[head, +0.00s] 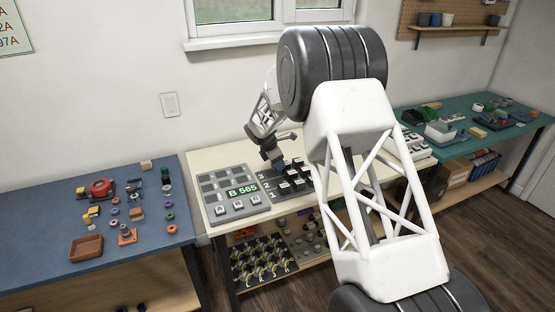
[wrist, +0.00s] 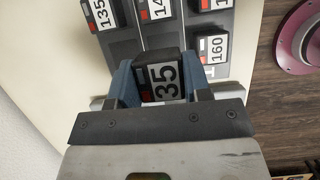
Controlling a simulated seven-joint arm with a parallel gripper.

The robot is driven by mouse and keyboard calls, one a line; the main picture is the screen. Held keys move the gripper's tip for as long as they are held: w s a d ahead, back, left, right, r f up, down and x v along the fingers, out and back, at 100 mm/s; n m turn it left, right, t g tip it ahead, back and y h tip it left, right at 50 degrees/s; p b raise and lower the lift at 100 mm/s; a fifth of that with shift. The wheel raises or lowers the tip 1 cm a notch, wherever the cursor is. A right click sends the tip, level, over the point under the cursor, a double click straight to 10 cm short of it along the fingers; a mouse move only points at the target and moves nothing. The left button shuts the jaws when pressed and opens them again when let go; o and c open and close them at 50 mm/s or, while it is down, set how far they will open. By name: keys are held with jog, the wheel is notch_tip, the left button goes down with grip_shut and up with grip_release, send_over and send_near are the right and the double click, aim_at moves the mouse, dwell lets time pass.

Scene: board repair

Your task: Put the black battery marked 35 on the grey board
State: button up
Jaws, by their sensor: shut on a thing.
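The black battery marked 35 (wrist: 164,80) is between the two blue-grey fingers of my gripper (wrist: 160,72) in the wrist view. It has a white label and a small red patch. My gripper also shows in the head view (head: 275,154), over the left back part of the dark rack (head: 273,198), which is numbered 1 to 3. I cannot tell whether the battery is clear of the rack. The grey board (head: 243,210) lies just left of the rack, with dark slots, a green B 565 display and white-topped blocks along its front.
Other batteries marked 135 (wrist: 101,14) and 160 (wrist: 214,46) sit in the rack near the held one. A blue table (head: 45,225) with small parts is at the left. A green table (head: 510,133) is at the right. My arm hides part of the cream table.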

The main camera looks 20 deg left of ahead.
aim_at(277, 182)
jog(key=shift+f, duration=3.3)
jog(key=shift+f, duration=0.45)
jog(key=o, duration=1.1)
jog(key=shift+c, duration=0.2)
